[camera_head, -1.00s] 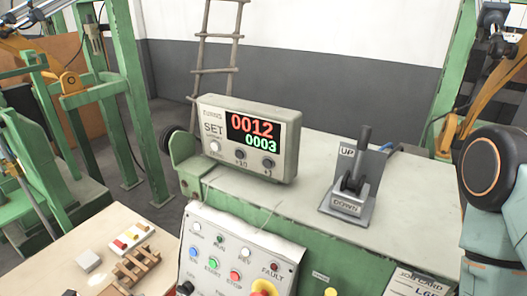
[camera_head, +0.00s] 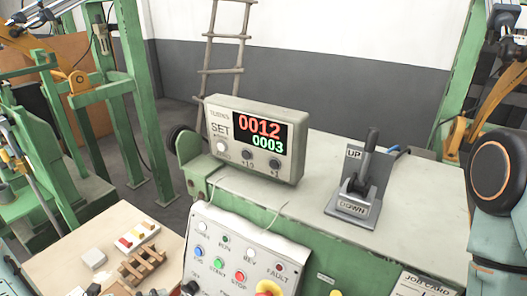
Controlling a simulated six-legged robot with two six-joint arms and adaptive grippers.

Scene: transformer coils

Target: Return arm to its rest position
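Neither gripper shows in the head view. Part of my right arm, a teal-grey link with a round black joint cap ringed in orange (camera_head: 503,172), stands at the right edge. A small piece of what looks like my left arm (camera_head: 10,272) shows at the lower left edge. The hands of both arms are out of the picture, so I cannot see whether they hold anything.
A counter box (camera_head: 250,140) reading 0012 and 0003 sits on the green machine (camera_head: 310,197). An UP/DOWN lever (camera_head: 362,178) stands to its right. A button panel (camera_head: 235,255) is in front. A table (camera_head: 70,258) with small parts is at lower left.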

